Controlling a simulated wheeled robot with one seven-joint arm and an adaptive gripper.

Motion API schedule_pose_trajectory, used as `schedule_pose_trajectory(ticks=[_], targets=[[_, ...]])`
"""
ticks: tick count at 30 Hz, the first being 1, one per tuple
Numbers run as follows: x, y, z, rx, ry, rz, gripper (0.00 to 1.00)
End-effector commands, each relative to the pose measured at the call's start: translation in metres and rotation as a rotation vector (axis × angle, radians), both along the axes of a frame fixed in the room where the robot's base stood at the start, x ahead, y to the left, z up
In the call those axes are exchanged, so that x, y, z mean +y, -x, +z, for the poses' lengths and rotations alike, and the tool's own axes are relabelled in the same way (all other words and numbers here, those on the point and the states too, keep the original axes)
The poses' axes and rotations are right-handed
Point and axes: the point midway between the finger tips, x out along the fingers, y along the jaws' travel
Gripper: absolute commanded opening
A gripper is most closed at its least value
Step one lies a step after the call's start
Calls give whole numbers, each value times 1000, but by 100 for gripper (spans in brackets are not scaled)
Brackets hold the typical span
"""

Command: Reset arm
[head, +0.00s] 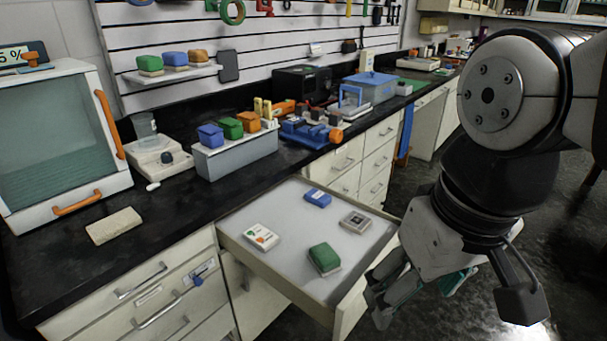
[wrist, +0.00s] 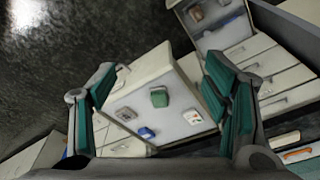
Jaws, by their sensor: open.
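My arm hangs at the right of the head view, with my gripper (head: 415,285) low beside the front right corner of the open drawer (head: 285,205). In the wrist view my gripper (wrist: 165,110) has its teal-padded fingers spread wide, with nothing between them but the view of the drawer beyond. The drawer holds a green block (head: 325,259), a white box with orange and green marks (head: 261,237), a blue item (head: 317,198) and a grey square item (head: 355,221). None of them touches the gripper.
The black counter (head: 165,215) carries a glass-fronted cabinet (head: 65,140), a beige block (head: 114,225), a scale (head: 160,160) and a grey rack of coloured blocks (head: 235,153). The open drawer juts into the aisle. Dark floor (head: 550,215) lies clear at the right.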

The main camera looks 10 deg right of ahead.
Motion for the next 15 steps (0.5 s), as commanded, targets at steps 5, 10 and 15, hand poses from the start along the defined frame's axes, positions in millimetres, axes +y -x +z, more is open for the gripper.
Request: schedule_pose_trajectory(ticks=[5,10,15], targets=[[1,24,-6,-16,-11,-14,70],[1,27,-7,-16,-13,-18,70],[1,27,-6,-17,-12,-17,70]])
